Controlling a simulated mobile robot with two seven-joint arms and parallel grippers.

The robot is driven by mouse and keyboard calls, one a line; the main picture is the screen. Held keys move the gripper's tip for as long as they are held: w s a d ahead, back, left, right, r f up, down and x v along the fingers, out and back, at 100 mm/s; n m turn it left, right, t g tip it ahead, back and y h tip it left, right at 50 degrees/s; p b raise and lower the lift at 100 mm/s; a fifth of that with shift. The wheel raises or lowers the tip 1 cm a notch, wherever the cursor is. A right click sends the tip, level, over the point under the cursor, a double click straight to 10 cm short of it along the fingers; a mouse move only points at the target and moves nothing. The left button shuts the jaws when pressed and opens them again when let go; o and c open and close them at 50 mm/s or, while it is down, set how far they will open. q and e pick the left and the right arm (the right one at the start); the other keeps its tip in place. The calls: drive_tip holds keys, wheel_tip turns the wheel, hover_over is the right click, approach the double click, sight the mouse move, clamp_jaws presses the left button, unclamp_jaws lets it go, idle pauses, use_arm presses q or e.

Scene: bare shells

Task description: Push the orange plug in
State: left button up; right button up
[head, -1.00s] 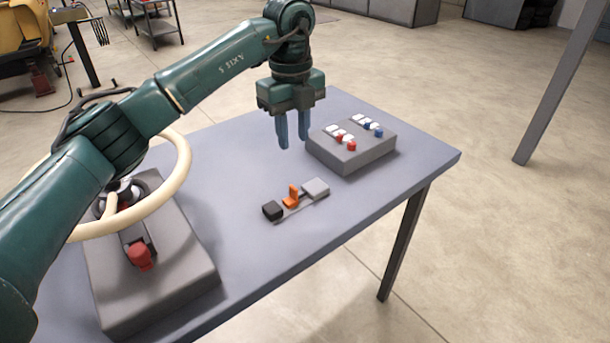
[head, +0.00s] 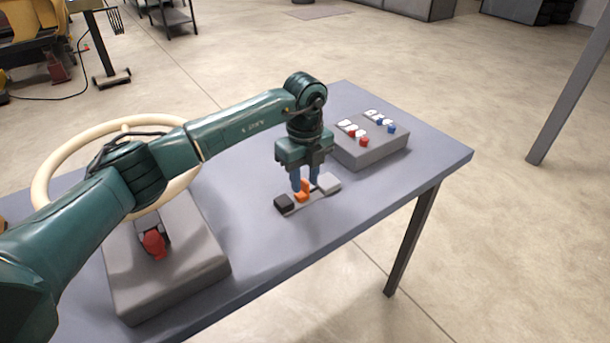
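The orange plug (head: 302,195) is an upright tab on a small low fixture on the table. A black block (head: 284,202) is at the fixture's left end and a light grey block (head: 329,183) at its right end. My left gripper (head: 305,184) points down at the plug, its two blue fingers apart and low over the fixture. The plug shows between and in front of the fingertips. I cannot tell whether they touch it. My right gripper is not in view.
A grey box with white, red and blue switches (head: 372,151) stands close behind and right of the gripper. A larger grey box with a red lever (head: 154,244) and a big cream ring (head: 47,180) are at the left. The table's (head: 265,255) front middle is clear.

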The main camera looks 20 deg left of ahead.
use_arm(q)
drive_tip(key=shift+c, duration=0.5)
clamp_jaws()
